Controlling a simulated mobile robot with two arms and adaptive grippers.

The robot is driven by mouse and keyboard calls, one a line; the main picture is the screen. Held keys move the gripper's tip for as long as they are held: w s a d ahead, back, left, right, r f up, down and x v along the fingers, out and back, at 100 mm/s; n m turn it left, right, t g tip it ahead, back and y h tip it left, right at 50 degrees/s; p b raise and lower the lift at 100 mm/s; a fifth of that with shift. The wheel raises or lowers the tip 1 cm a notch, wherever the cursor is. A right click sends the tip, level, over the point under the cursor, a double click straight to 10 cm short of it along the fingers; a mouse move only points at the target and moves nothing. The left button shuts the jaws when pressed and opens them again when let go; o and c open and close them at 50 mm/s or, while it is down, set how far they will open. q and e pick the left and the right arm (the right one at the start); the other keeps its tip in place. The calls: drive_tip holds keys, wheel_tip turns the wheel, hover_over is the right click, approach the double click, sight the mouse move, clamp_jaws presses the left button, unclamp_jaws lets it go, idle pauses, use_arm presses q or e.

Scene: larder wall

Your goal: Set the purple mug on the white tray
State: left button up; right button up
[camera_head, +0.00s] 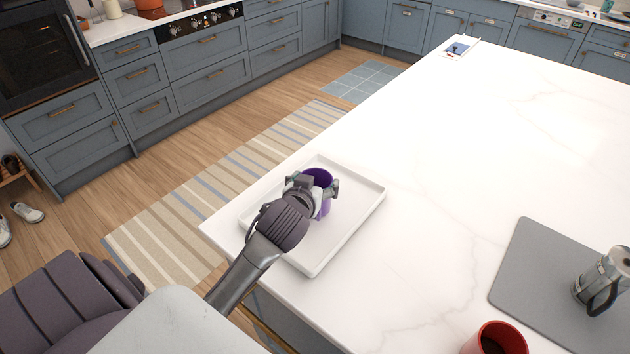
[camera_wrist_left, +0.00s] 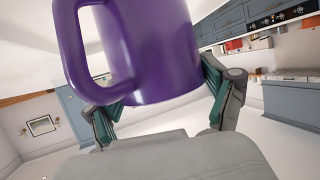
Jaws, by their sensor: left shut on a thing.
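The purple mug (camera_head: 318,178) is between the fingers of my left gripper (camera_head: 315,188), over the white tray (camera_head: 331,247) on the counter. In the left wrist view the mug (camera_wrist_left: 158,55) fills the upper middle, with its handle to the left. The two green-padded fingers (camera_wrist_left: 160,108) are shut on its sides. The gripper hides the mug's lower part in the head view, so I cannot tell whether its base touches the tray. My right gripper is not in view.
A red mug (camera_head: 497,341) stands at the counter's front edge of view. A grey mat (camera_head: 530,270) bears a metal press pot (camera_head: 603,279) at right. A small picture card (camera_head: 459,47) lies at the far corner. The white counter (camera_head: 450,150) is clear between.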

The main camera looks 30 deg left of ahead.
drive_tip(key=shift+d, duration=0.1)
use_arm(q)
drive_tip(key=o, duration=1.1)
drive_tip(key=shift+f, duration=0.15)
drive_tip(key=shift+o, duration=1.4)
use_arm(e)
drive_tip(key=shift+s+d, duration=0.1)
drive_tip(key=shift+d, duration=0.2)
